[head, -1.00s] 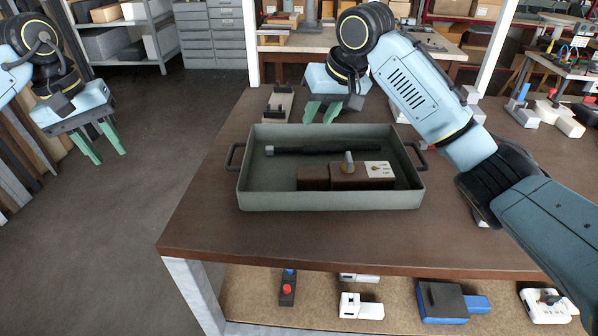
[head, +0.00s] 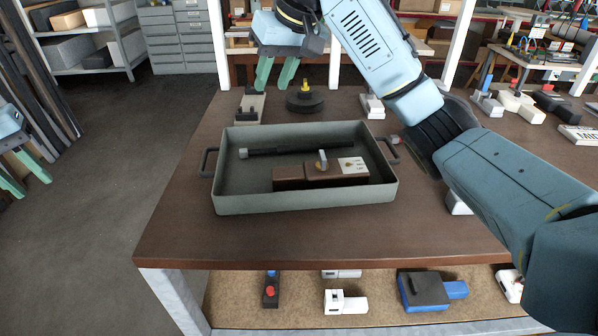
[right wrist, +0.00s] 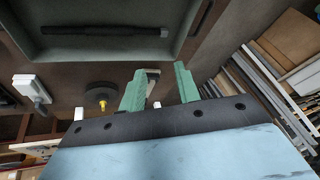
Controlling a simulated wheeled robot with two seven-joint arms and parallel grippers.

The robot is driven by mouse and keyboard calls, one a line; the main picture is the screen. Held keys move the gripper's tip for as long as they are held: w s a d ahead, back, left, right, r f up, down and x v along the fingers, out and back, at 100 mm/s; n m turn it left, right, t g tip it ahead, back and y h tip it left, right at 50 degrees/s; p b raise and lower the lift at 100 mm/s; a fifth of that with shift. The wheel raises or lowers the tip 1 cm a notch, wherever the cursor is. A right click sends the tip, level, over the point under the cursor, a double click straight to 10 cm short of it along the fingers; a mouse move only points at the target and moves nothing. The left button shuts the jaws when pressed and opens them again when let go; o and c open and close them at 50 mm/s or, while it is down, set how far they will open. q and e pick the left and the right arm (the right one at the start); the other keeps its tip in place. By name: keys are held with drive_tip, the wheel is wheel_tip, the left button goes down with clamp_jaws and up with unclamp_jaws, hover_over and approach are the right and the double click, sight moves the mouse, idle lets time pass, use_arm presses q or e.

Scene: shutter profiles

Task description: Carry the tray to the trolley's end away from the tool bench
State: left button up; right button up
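The grey-green tray (head: 306,199) rests flat on the brown tabletop (head: 250,243). It has a dark handle at its left end (head: 208,162) and another at its right end. It holds a long black bar (head: 290,147) and a brown block (head: 318,175) with a lever and white label. My right gripper (head: 272,89) is open and empty beyond the tray's far side; its fingers also show apart in the right wrist view (right wrist: 159,70), clear of the tray (right wrist: 100,52). My left gripper (head: 33,187) is open and empty at the left edge, off the table.
Behind the tray stand a grey bracket-like piece (head: 250,107), a dark round disc with a yellow knob (head: 305,101) and a white fixture (head: 372,105). More devices sit at the right and on the lower shelf (head: 380,292). The tabletop in front of the tray is clear.

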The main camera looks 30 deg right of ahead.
drive_tip(key=shift+v, duration=1.2)
drive_tip(key=shift+d, duration=0.1)
